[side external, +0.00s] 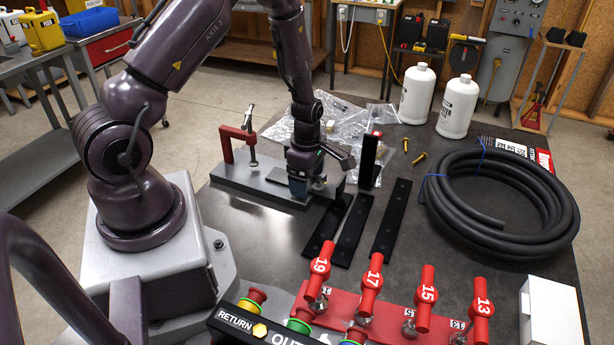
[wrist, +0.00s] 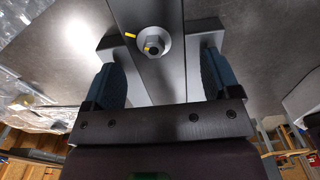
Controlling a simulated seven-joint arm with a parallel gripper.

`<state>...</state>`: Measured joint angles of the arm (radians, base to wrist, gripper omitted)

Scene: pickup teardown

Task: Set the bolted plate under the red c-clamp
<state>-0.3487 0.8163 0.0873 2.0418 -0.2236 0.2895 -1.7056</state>
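The red c-clamp (side external: 228,146) stands upright at the left end of a long grey plate (side external: 240,178) on the dark table in the side view. My gripper (side external: 302,186) points down at the right end of that plate, which it partly hides. In the wrist view, a dark grey bar carrying a hex bolt with a washer (wrist: 153,43) runs between the two blue fingers of my gripper (wrist: 160,68). The fingers are spread, with visible gaps beside the bar. A grey crosspiece (wrist: 211,41) lies near the fingertips; contact with it cannot be told.
Black flat bars (side external: 390,220) lie right of my gripper, and another black bar (side external: 368,160) stands upright. Clear plastic bags (side external: 345,118) lie behind. A coiled black hose (side external: 500,235) fills the right side. Red numbered handles (side external: 370,285) line the front.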

